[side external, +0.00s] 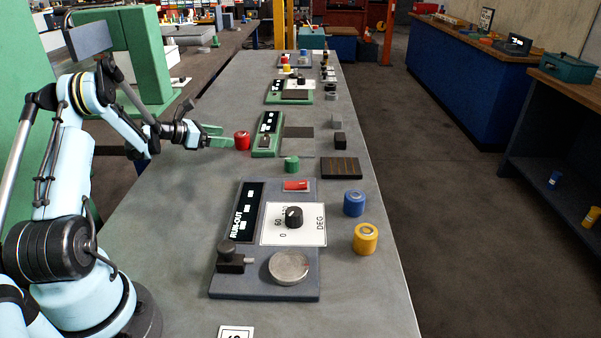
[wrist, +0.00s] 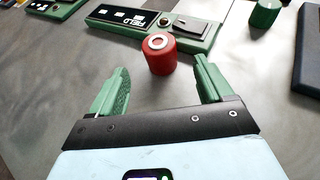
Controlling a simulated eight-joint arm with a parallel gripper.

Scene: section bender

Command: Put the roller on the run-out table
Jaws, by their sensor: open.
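A red roller-like cylinder (side external: 242,141) with a pale ring on top stands upright on the grey bench just ahead of my gripper (side external: 215,136). In the wrist view the red cylinder (wrist: 160,58) is just beyond and between the green fingertips (wrist: 162,72), with a clear gap on each side. My gripper is open and empty. The grey panel marked RUN-OUT (side external: 308,276) lies on the near part of the bench. It carries a DEG dial (side external: 294,217), a red switch (side external: 296,185), a black clamp-like block (side external: 231,258) and a silver disc (side external: 289,267).
A green panel (side external: 266,134), marked FIELD in the wrist view, lies close behind the red cylinder. A green cylinder (side external: 292,164), blue cylinder (side external: 354,203), yellow cylinder (side external: 366,238) and dark slotted block (side external: 341,167) stand nearby. Bare bench lies left of the RUN-OUT panel.

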